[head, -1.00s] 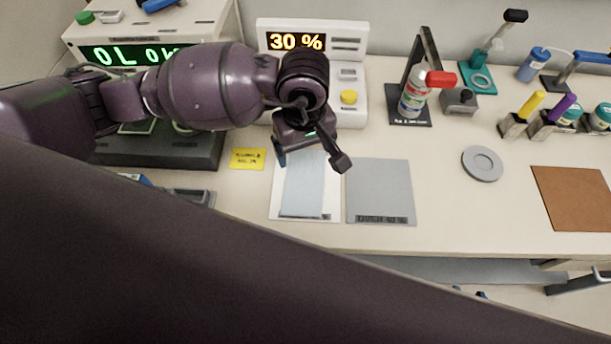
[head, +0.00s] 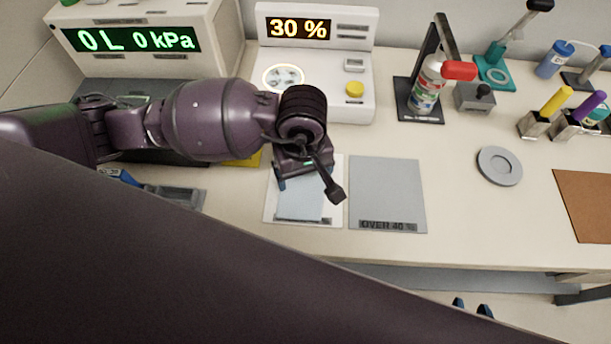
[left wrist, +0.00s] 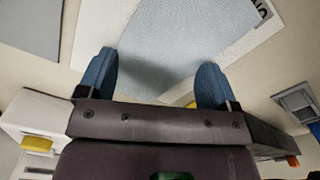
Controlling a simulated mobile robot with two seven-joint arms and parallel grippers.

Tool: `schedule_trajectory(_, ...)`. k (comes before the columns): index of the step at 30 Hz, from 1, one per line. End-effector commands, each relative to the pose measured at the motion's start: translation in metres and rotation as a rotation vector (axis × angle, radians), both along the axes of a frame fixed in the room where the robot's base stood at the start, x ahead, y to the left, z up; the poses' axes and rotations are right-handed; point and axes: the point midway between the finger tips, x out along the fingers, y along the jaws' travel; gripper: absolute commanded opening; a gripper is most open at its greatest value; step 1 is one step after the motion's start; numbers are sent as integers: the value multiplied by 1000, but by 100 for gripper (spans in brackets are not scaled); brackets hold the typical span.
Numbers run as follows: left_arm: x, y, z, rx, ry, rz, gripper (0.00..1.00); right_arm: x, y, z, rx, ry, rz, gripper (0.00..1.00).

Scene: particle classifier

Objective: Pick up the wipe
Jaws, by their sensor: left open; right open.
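The wipe (head: 300,205) is a light blue cloth lying flat on a white mat (head: 334,208) near the table's front edge. My left gripper (head: 304,180) is open over the wipe's far part and hides some of it. In the left wrist view, the wipe (left wrist: 190,35) lies beyond and between the two blue fingertips of my left gripper (left wrist: 155,82). No cloth is pinched; the exact height above it is hard to tell. My right gripper (head: 472,307) shows only its two dark blue fingertips, apart, below the table's front edge.
A grey mat marked "OVER 40 %" (head: 388,190) lies right of the white mat. A device reading "30 %" (head: 350,100) stands behind. A spray can (head: 425,90), a grey disc (head: 499,166) and a brown mat (head: 590,205) are further right. My dark arm covers the lower left.

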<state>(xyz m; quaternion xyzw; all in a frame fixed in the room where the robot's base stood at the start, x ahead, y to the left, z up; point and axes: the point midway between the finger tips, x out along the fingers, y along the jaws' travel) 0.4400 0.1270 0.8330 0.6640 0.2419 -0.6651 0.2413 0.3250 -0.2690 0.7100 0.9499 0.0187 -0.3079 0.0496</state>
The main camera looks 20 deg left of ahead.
Motion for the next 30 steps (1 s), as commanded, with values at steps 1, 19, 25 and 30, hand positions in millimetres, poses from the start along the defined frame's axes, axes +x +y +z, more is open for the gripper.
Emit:
schedule_trajectory(1, 0, 0, -4, 1, 2, 0, 85, -1, 0, -2, 0, 2, 1, 43)
schedule_trajectory(19, 0, 0, -7, 0, 0, 1, 72, -1, 0, -2, 0, 3, 1, 43)
schedule_trajectory(25, 0, 0, -8, 1, 1, 1, 57, -2, 0, -3, 0, 5, 0, 43)
schedule_trajectory(30, 0, 0, -8, 2, 1, 1, 44, -2, 0, -3, 0, 5, 0, 43)
